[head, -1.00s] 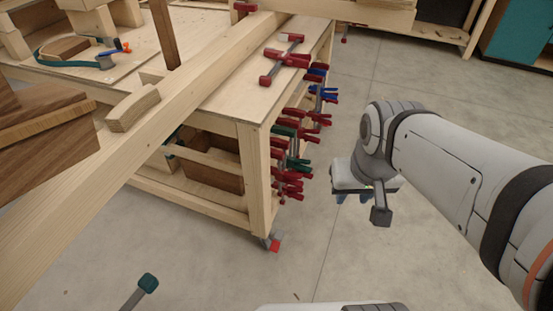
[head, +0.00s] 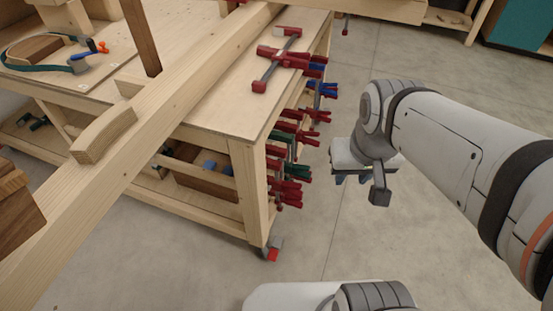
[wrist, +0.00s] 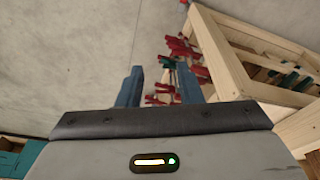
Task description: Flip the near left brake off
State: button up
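The workbench (head: 206,219) stands left of centre in the head view. At the foot of its near corner leg is a caster with a red brake pedal (head: 272,255), close to the floor. A sliver of red (wrist: 185,2) at the top edge of the wrist view, by the leg's end, may be the same pedal. My gripper (head: 353,180) hangs to the right of the bench, above and apart from the caster. In the wrist view its two blue-grey fingers (wrist: 160,82) are spread with nothing between them. The pedal's exact tilt is too small to tell.
Red, green and blue clamps (head: 290,165) hang along the bench's right side, between its top and my gripper. A long wooden beam (head: 160,130) crosses the bench and overhangs its front. The concrete floor (head: 400,250) to the right is clear.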

jog(key=w+a+f+n+g+y+b, duration=0.15)
jog(key=w+f+y+b, duration=0.45)
jog(key=f, duration=0.9)
jog(key=w+a+f+g+y+b, duration=0.1)
jog(key=w+a+f+g+b, duration=0.15)
jog(key=w+f+b, duration=0.9)
jog(key=w+a+f+n+g+y+b, duration=0.15)
jog(key=w+f+y, duration=0.3)
jog(key=f, duration=1.45)
notch_tip(320, 180, down, 25)
jog(key=w+m+t+y+b, duration=0.2)
jog(key=y+b, duration=0.2)
jog(key=b, duration=0.4)
jog(key=s+f+t+b, duration=0.2)
jog(key=f, duration=0.6)
jog(key=s+f+m+t+y+b, duration=0.1)
jog(key=s+f+t+b, duration=0.1)
jog(key=f, duration=0.7)
jog(key=s+f+m+t+b, duration=0.1)
jog(key=s+f+t+b, duration=0.2)
jog(key=f, duration=0.6)
jog(key=shift+s+a, duration=0.3)
jog(key=shift+s, duration=0.2)
jog(key=shift+a+f, duration=0.15)
jog(key=shift+a, duration=0.1)
jog(key=b+x, duration=0.1)
jog(key=x, duration=0.6)
jog(key=shift+w+a+b, duration=0.1)
jog(key=shift+b, duration=0.25)
